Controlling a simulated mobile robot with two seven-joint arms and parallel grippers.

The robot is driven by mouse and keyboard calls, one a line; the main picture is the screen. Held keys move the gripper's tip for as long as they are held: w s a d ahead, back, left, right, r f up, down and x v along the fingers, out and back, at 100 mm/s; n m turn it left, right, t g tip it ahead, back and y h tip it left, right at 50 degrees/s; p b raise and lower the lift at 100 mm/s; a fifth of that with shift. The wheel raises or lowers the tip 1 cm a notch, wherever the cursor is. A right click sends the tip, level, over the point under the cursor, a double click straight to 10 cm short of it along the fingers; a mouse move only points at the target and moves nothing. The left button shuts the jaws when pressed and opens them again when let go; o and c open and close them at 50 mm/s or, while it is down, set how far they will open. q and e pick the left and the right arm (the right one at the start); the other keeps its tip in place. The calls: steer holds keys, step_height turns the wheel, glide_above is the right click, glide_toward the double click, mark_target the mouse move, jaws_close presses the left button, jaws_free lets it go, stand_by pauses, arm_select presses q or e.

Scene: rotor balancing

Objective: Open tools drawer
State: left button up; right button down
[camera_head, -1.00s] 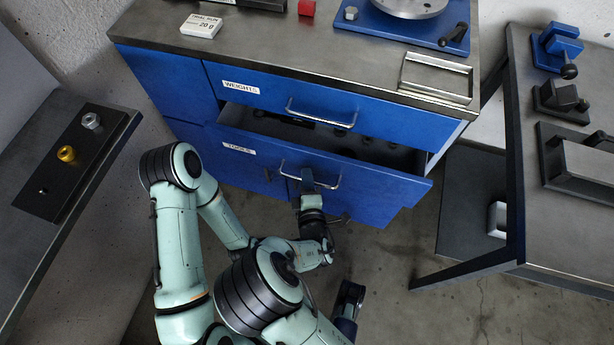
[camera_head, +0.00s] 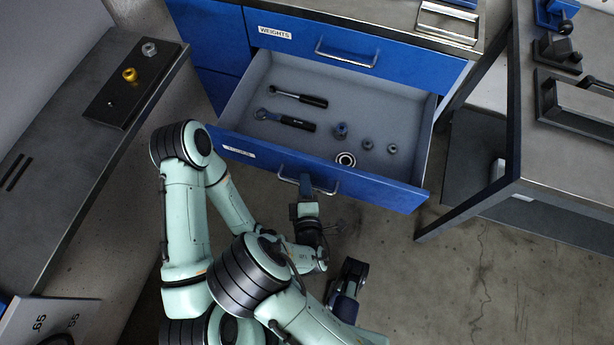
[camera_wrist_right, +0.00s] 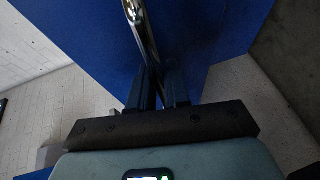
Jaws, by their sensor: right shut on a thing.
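The tools drawer (camera_head: 390,190) is a blue-fronted drawer below the weights drawer. It is pulled far out, and its grey inside shows from above. Its metal bar handle (camera_head: 330,190) is on the front panel. My right gripper (camera_head: 305,184) is shut on this handle. In the right wrist view, the handle bar (camera_wrist_right: 140,25) runs down between the right gripper's fingers (camera_wrist_right: 158,88), in front of the blue panel. A dark part at the lower middle of the head view may be my left gripper (camera_head: 351,279); its jaws cannot be made out.
Two black-handled tools (camera_head: 290,122) and several small round parts (camera_head: 367,144) lie inside the drawer. The weights drawer (camera_head: 345,44) above is shut. A side table (camera_head: 560,140) stands at right, a grey bench (camera_head: 60,190) at left. Floor (camera_head: 440,290) shows bare at lower right.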

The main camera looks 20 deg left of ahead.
arm_select(q)
steer(key=shift+s+d+r, duration=0.1)
steer(key=shift+s+r, duration=0.05)
steer(key=shift+s, duration=0.55)
arm_select(e)
steer(key=shift+s, duration=1)
steer(key=c, duration=1.2)
jaws_free()
steer(key=shift+o, duration=0.2)
